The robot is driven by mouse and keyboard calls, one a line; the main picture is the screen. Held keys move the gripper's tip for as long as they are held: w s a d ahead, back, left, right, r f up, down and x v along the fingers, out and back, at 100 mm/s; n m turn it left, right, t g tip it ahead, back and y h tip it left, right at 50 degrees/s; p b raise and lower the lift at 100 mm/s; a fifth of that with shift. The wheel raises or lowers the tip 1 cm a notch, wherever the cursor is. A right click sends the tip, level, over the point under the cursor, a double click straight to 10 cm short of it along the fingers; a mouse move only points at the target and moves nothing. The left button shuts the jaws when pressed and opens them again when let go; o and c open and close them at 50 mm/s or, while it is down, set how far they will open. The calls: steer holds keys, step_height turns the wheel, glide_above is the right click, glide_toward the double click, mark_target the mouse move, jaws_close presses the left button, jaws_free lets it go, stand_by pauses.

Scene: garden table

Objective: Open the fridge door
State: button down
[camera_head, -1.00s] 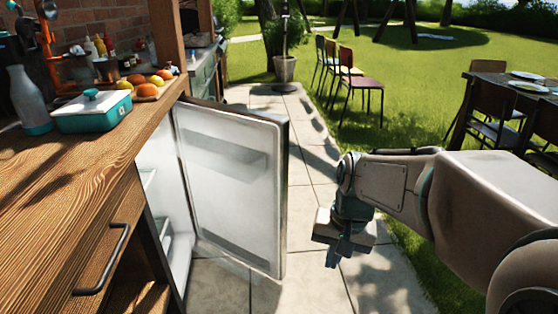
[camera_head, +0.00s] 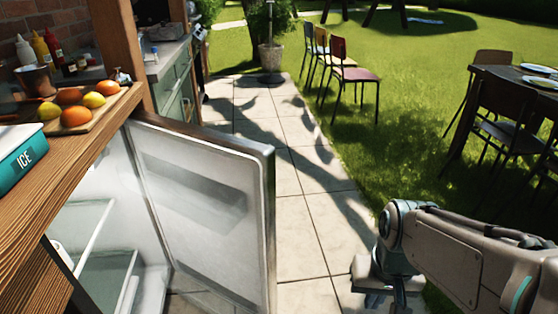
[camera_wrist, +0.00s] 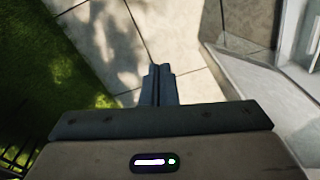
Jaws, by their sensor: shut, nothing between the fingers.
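The fridge door (camera_head: 203,207) stands wide open, swung out from under the wooden counter, with its white inner side and shelf facing me. The fridge interior (camera_head: 95,255) shows glass shelves to the left of the door. My gripper (camera_head: 388,302) is low at the right, apart from the door, above the paving, and cut off by the bottom edge. In the wrist view my gripper (camera_wrist: 159,72) points down at the paving with its fingers together and nothing between them. A pale panel at the right of the wrist view seems to be part of the open fridge (camera_wrist: 285,85).
The wooden counter (camera_head: 85,150) carries a board of fruit (camera_head: 76,115) and a teal ICE box (camera_head: 18,155). Stone paving (camera_head: 290,170) is clear ahead, beyond the door. Chairs (camera_head: 350,72) and a dining table (camera_head: 510,80) stand farther back.

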mark_target(262, 200)
steer(key=s+a+r+m+g+y+p, duration=0.1)
steer(key=a+r+m+g+y+p, duration=0.15)
steer(key=a+m+y+p, duration=0.45)
steer(key=a+r+m+g+y+p, duration=0.2)
steer(key=a+m+g+y+p, duration=0.25)
steer(key=a+m, duration=0.45)
steer(key=w+a+m+t+p, duration=0.2)
steer(key=w+m+t+p, duration=0.1)
steer(key=w+m+t, duration=0.2)
steer(key=w+a+f+m+t+y+p, duration=0.1)
steer(key=w+a+m+t+p, duration=0.2)
steer(key=w+m+t, duration=0.3)
steer(key=w+a+f+m+t+y+p, duration=0.1)
steer(key=w+a+m+t+p, duration=0.2)
steer(key=w+m+t, duration=0.3)
steer(key=shift+w+a+m+y+p, duration=0.1)
steer(key=shift+w+m, duration=0.8)
steer(key=shift+m, duration=0.8)
steer(key=shift+w+a+m+y+p, duration=0.1)
steer(key=shift+w+m, duration=0.85)
steer(key=shift+m, duration=0.75)
steer(key=shift+w+m+y+p, duration=0.1)
steer(key=shift+w+m, duration=0.8)
steer(key=shift+m, duration=0.8)
steer(key=shift+w+d, duration=0.15)
steer(key=shift+w, duration=0.2)
steer(key=shift+w+d, duration=0.1)
